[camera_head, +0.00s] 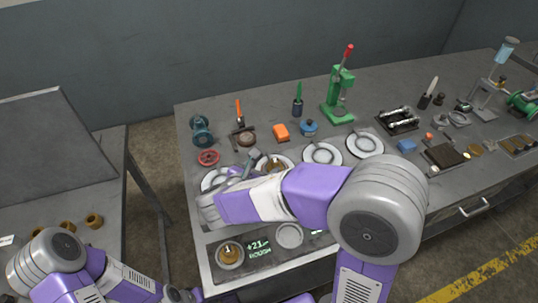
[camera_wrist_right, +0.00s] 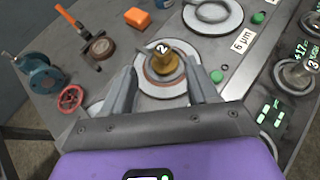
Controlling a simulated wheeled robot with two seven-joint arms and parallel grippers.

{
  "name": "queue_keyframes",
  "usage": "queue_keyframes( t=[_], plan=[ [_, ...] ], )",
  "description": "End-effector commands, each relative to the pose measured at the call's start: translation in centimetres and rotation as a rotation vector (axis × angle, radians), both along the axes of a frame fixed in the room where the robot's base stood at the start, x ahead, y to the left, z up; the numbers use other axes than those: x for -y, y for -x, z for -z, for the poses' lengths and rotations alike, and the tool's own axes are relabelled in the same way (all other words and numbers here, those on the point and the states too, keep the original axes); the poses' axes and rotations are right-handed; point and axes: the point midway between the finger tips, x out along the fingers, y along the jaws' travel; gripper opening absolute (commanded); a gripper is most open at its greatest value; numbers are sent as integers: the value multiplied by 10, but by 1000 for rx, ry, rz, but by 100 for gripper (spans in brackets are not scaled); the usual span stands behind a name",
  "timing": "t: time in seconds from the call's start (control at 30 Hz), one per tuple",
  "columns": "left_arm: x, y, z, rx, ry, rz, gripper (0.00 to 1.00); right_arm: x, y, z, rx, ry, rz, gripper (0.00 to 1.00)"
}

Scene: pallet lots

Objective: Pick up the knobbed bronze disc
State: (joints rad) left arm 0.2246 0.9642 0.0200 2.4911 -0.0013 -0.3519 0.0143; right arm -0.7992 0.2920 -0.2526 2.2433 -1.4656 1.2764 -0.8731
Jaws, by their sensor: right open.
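A knobbed bronze disc (camera_wrist_right: 163,64), its knob marked 2, sits on a pale round plate (camera_wrist_right: 150,92) in the right wrist view. In the head view it shows only partly (camera_head: 281,164) behind my right wrist. My right gripper (camera_wrist_right: 162,88) is open, with one finger on each side of the disc's near side in the picture; I cannot tell whether they touch it. In the head view the right gripper (camera_head: 250,163) is partly hidden by its own arm. A similar knobbed disc (camera_head: 229,250) marked 1 sits at the bench front. My left gripper is not visible.
Pale round plates (camera_head: 322,153) line the bench (camera_head: 205,238). Another knobbed piece (camera_wrist_right: 297,72) marked 3 is at the wrist view's right.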

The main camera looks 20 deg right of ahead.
Motion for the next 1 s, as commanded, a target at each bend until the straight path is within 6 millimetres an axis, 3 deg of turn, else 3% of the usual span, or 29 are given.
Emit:
queue_keyframes(
  t=[0.5, 0.77, 0.8, 1.0],
  plan=[
    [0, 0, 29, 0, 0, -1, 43, 44, -38, 34, -2, 2, 3, 58],
    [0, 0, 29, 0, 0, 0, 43, 47, -41, 34, -1, 1, 0, 58],
    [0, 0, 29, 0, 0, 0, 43, 47, -41, 34, -1, 1, 0, 57],
    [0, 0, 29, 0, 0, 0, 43, 47, -41, 34, -1, 1, 0, 26]
  ],
)
